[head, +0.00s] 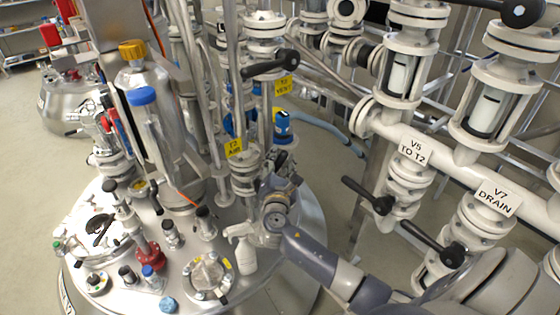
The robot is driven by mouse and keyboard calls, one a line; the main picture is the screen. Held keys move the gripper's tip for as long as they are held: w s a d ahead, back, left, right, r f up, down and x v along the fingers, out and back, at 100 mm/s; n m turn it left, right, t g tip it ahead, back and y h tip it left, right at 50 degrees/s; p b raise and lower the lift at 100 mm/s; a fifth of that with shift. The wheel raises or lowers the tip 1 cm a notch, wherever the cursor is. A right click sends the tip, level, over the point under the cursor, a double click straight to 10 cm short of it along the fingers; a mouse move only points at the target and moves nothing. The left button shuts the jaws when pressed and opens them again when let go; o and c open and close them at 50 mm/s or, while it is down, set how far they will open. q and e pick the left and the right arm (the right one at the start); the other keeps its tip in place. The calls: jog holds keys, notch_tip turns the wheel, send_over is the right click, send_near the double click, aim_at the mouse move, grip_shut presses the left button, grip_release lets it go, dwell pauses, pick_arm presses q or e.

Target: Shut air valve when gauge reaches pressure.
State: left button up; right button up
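A yellow label reading "T2 AIR" (234,147) hangs on the pipework above the steel reactor lid. The white flanged valve body (244,178) stands just below it, and its handle cannot be made out. My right arm comes in from the lower right. My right gripper (274,184) is beside this valve on its right, pointing up and away. Its fingers are dark and small, so I cannot tell whether they are open, shut or touching the handle. A blue instrument (282,124) stands behind it; no gauge dial can be read. My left gripper is not in view.
A black-handled valve (270,65) sits high near the yellow "VENT" label (283,87). Black valve handles marked V5 (368,195) and V7 (432,243) stick out at right.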

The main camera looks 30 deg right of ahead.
jog(key=shift+c, duration=0.6)
grip_shut()
